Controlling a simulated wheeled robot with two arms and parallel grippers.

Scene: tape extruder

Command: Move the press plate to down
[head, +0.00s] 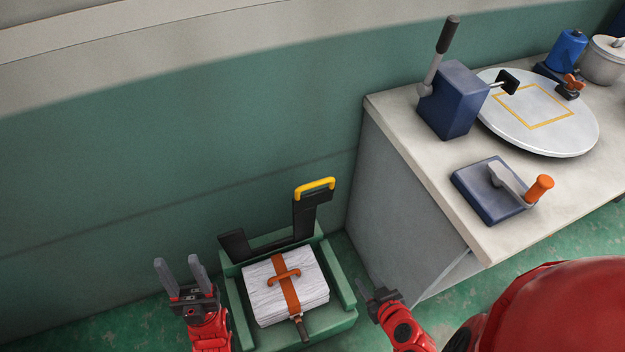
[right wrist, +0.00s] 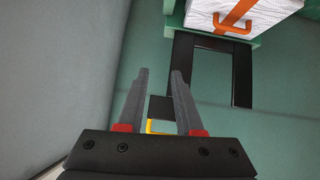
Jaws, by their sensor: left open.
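I cannot tell for sure which part is the press plate. On the bench, a blue block (head: 458,100) carries a raised dark-handled lever (head: 441,50) and a small black plate (head: 509,82) on a rod beside a round grey disc (head: 540,112). On the floor, a green stand (head: 334,322) has a black upright frame (head: 304,220) with a yellow handle (head: 316,188). The frame also shows in the right wrist view (right wrist: 242,75). My left gripper (head: 177,267) is open and empty, left of the stand. My right gripper (head: 372,288) is open and empty, right of the stand; its fingers (right wrist: 153,85) are apart.
A strapped white stack (head: 258,298) with an orange handle (head: 284,275) sits in the stand. A blue base with an orange-handled crank (head: 480,203) is on the bench (head: 405,125). The bench side (head: 390,200) stands close to my right gripper.

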